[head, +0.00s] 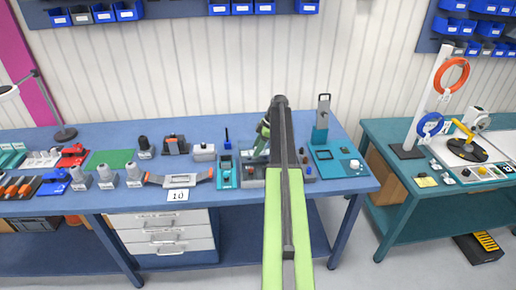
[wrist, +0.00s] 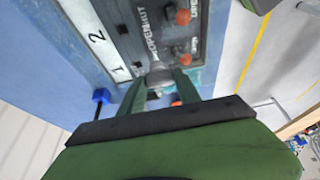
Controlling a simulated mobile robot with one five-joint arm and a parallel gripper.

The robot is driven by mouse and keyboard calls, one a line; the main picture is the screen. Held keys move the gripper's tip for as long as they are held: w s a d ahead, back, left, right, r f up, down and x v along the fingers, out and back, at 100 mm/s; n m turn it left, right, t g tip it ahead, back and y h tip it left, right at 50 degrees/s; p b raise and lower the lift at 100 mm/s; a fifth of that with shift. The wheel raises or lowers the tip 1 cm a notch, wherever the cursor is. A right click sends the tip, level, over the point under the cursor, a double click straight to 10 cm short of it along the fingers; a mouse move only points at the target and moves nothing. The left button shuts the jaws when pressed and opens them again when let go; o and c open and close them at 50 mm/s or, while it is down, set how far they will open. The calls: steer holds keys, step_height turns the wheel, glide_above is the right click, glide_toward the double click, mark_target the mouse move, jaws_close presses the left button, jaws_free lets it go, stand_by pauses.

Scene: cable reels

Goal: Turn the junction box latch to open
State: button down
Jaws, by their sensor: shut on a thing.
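The junction box (wrist: 190,30) is a grey panel with "OPEN" and "SHUT" lettering and orange-red knobs, seen close and tilted in the wrist view. A grey round latch (wrist: 158,72) sits at its near edge. My gripper (wrist: 161,82) has its two green fingers on either side of the latch and is shut on it. The fingers partly hide the latch, so its exact angle cannot be told.
A blue-handled tool (wrist: 100,96) shows in the wrist view. The bench's front edge is near.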

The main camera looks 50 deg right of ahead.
steer(key=shift+s+a+m+t+h, duration=0.15)
steer(key=shift+m+t+h, duration=0.15)
steer(key=shift+m, duration=0.7)
steer(key=shift+a+m+t+h, duration=0.15)
steer(key=shift+m+t+h, duration=0.15)
steer(key=shift+m, duration=0.7)
steer(key=m, duration=0.2)
steer(key=m+h, duration=0.1)
steer(key=m, duration=0.1)
steer(key=shift+a+m+h, duration=0.15)
steer(key=shift+m+h, duration=0.15)
steer(key=m+h, duration=0.1)
steer(key=m, duration=0.3)
steer(key=shift+h, duration=0.4)
steer(key=m, duration=0.2)
steer(key=m+h, duration=0.1)
steer(key=m, duration=0.2)
steer(key=shift+a+h, duration=0.1)
steer(key=shift+h, duration=0.2)
steer(key=shift+m+g, duration=0.3)
steer(key=c, duration=0.9)
jaws_free()
steer(key=shift+o, duration=0.2)
